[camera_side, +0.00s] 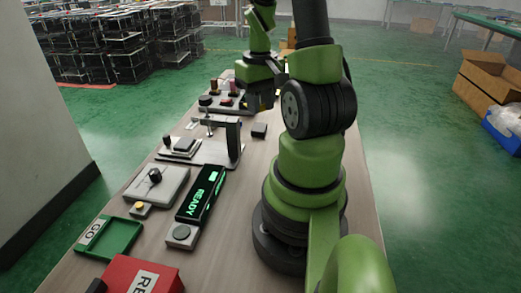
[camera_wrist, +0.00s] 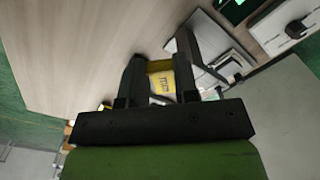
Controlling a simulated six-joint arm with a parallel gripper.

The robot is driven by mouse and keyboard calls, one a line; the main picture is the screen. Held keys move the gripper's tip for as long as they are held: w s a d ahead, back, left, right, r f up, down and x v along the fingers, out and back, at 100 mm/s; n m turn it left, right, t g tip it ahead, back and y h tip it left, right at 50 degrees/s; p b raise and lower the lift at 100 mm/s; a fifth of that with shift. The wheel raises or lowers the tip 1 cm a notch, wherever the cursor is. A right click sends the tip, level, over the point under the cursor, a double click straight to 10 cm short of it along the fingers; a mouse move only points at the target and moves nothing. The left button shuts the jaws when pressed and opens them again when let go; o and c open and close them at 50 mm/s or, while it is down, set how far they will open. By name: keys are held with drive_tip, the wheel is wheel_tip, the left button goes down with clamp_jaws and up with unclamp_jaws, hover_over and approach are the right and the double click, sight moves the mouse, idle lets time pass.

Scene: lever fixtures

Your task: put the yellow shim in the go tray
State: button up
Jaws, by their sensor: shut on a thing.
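The yellow shim (camera_wrist: 162,80) shows in the wrist view between the two dark fingers of my gripper (camera_wrist: 160,66), with black markings on its face. My gripper is shut on it. In the side view my gripper (camera_side: 261,105) hangs over the far part of the bench, and the shim is too small and dark to make out there. The go tray (camera_side: 124,252) is a shallow green tray with a white GO label, at the near left of the bench, far from my gripper. The tray's visible floor looks bare.
A red box (camera_side: 128,276) stands next to the tray. Near it are a READY display (camera_side: 202,192), a grey box with a black knob (camera_side: 170,190) and a button block (camera_side: 182,236). A fixture with an upright post (camera_side: 234,142) and a black block (camera_side: 259,130) stand nearer my gripper.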

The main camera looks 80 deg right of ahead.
sight(260, 165)
wheel_tip(260, 165, down, 15)
drive_tip(key=shift+f, duration=0.1)
idle(0.4)
drive_tip(key=shift+f, duration=0.1)
drive_tip(key=o, duration=0.9)
